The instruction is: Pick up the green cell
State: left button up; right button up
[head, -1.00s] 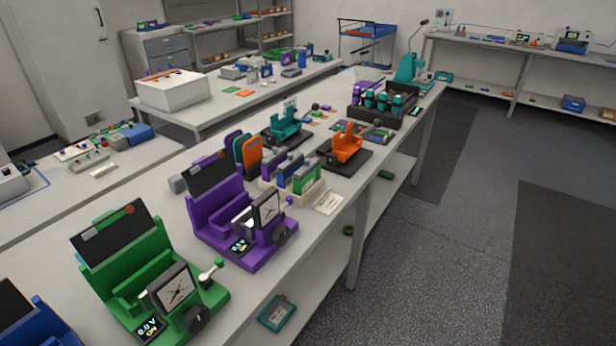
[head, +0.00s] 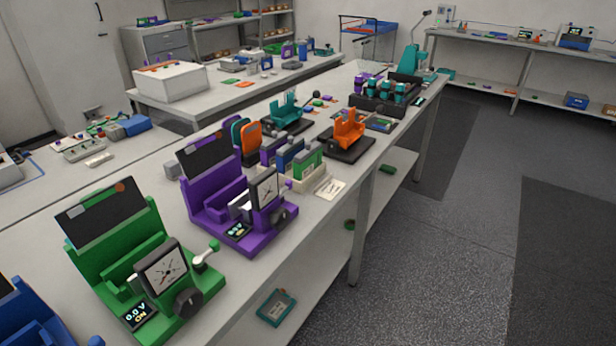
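A green cell (head: 307,161) stands upright in a cream rack (head: 312,184) on the long workbench. It is the rightmost and nearest of the cells in the rack. Blue (head: 290,154) and purple (head: 272,149) cells stand beside it on the left. Its lower part is hidden by the rack. Neither of my grippers is in view.
The purple cycler (head: 262,240) and green cycler (head: 105,258) stand along the bench, nearer than the rack. An orange holder (head: 349,130) stands just beyond the rack. A white card (head: 331,188) lies at its right. The floor right of the bench (head: 440,260) is clear.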

aim_at(302, 171)
jog(key=i+l+u, duration=0.5)
jog(key=i+l, duration=0.15)
jog(key=l, duration=0.35)
